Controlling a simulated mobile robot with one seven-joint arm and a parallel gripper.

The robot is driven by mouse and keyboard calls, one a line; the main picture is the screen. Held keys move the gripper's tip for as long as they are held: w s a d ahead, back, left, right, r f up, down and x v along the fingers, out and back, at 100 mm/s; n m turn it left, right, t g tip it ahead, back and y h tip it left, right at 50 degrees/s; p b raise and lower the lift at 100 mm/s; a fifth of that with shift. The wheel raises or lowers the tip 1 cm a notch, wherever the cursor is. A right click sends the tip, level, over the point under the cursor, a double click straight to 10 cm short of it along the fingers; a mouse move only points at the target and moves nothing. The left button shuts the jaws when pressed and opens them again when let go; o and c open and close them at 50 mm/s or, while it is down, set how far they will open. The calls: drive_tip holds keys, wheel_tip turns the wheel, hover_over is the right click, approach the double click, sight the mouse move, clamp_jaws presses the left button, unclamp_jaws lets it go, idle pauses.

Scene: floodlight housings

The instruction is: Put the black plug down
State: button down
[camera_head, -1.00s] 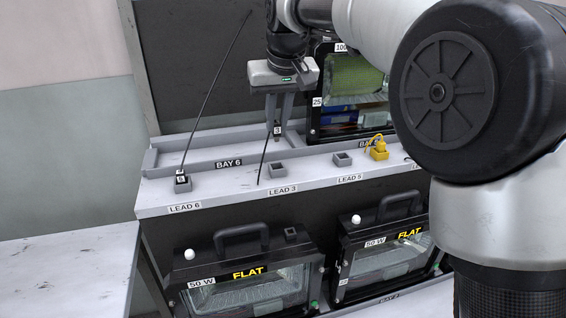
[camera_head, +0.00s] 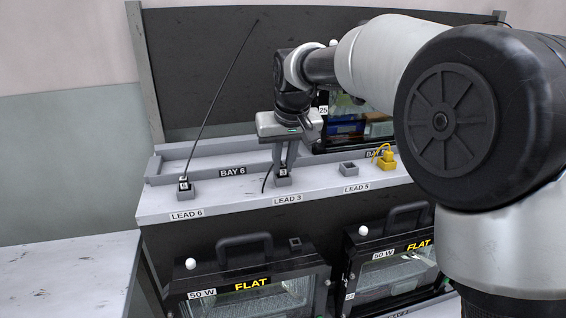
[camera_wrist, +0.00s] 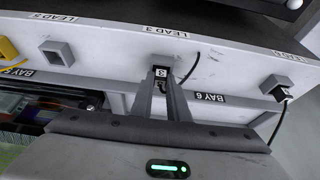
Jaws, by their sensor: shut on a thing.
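The black plug (camera_head: 283,171) carries a label that reads 3 and has a thin black cable. It is at the grey socket (camera_head: 283,182) behind the LEAD 3 label, and looks upright and seated in it or just at its mouth. My gripper (camera_head: 284,166) points down with its two fingers shut on the plug. The wrist view also shows the plug (camera_wrist: 161,73) between the fingertips, at the socket (camera_wrist: 160,60). The fingers hide part of the plug.
Another black plug (camera_head: 184,184) with a long cable stands in the LEAD 6 socket at left. The LEAD 5 socket (camera_head: 348,169) is empty. Floodlight housings (camera_head: 247,280) stand below the shelf, and a grey rail runs behind the sockets.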

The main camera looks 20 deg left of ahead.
drive_tip(key=c, duration=1.7)
unclamp_jaws()
drive_tip(key=shift+f, duration=0.1)
drive_tip(key=shift+r, duration=0.25)
drive_tip(key=p+v, duration=0.3)
drive_tip(key=v, duration=0.8)
drive_tip(key=s+d+m, duration=0.1)
drive_tip(key=s+d, duration=0.2)
drive_tip(key=d, duration=0.3)
drive_tip(key=s+d+r+m+h, duration=0.1)
drive_tip(key=s+d, duration=0.2)
drive_tip(key=d, duration=0.3)
drive_tip(key=s+d+m, duration=0.1)
drive_tip(key=s+d, duration=0.1)
drive_tip(key=d, duration=0.4)
drive_tip(key=s+d+f+m, duration=0.1)
drive_tip(key=s+d+f, duration=0.2)
drive_tip(key=s+d, duration=0.1)
drive_tip(key=s+d+f+m+t+h, duration=0.1)
drive_tip(key=s+d+f, duration=0.2)
drive_tip(key=s, duration=0.3)
drive_tip(key=s+d+f+m, duration=0.1)
drive_tip(key=s+d+f, duration=0.2)
drive_tip(key=s+d, duration=0.2)
drive_tip(key=shift+s+d+f+t, duration=0.2)
drive_tip(key=shift+s+d+t, duration=0.1)
drive_tip(key=shift+d, duration=0.25)
